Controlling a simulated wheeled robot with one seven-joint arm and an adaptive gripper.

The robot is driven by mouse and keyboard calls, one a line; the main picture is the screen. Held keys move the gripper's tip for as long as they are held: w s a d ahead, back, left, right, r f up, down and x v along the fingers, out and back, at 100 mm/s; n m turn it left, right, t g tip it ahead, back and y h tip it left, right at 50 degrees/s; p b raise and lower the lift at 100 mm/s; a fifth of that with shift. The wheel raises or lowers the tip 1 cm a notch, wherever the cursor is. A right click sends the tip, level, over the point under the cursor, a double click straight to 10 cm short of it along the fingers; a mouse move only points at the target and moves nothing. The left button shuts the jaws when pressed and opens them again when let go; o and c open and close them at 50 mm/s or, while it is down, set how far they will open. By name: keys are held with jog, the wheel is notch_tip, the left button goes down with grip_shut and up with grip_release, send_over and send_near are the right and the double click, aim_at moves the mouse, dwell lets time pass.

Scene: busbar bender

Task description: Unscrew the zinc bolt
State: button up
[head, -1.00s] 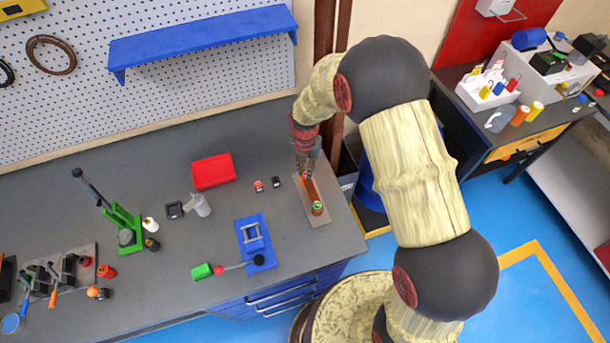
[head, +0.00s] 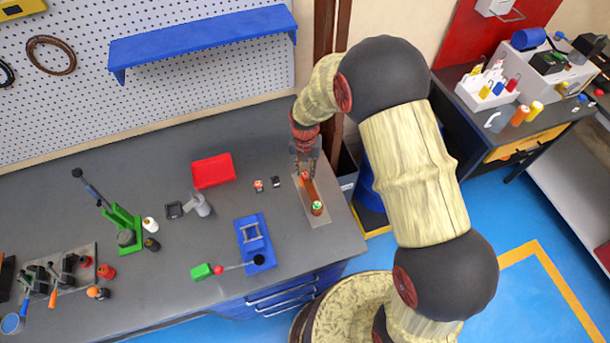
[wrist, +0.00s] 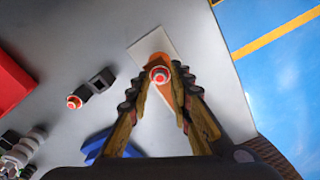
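An orange-brown busbar (head: 311,192) lies on a pale flat plate (head: 325,217) at the bench's right end. A small bolt-like piece with a red ring and pale centre (wrist: 159,74) shows at the bar's far end; I cannot tell its metal. A green-topped piece (head: 317,208) stands at the bar's near end. My gripper (head: 305,172) is over the far end, pointing down. In the wrist view its fingertips (wrist: 160,72) are apart on either side of the red-ringed piece, with no clear contact.
A red bin (head: 212,171), a small red-topped piece (head: 259,186) and a black block (head: 276,182) lie left of the plate. The bench's right edge is close to the plate.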

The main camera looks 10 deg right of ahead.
jog(key=m, duration=0.5)
jog(key=shift+a, duration=0.1)
jog(key=shift+m, duration=1)
jog(key=m, duration=0.3)
jog(key=shift+m, duration=0.4)
jog(key=shift+m, duration=1)
jog(key=m, duration=0.3)
jog(key=shift+w+m, duration=0.1)
jog(key=shift+m, duration=0.2)
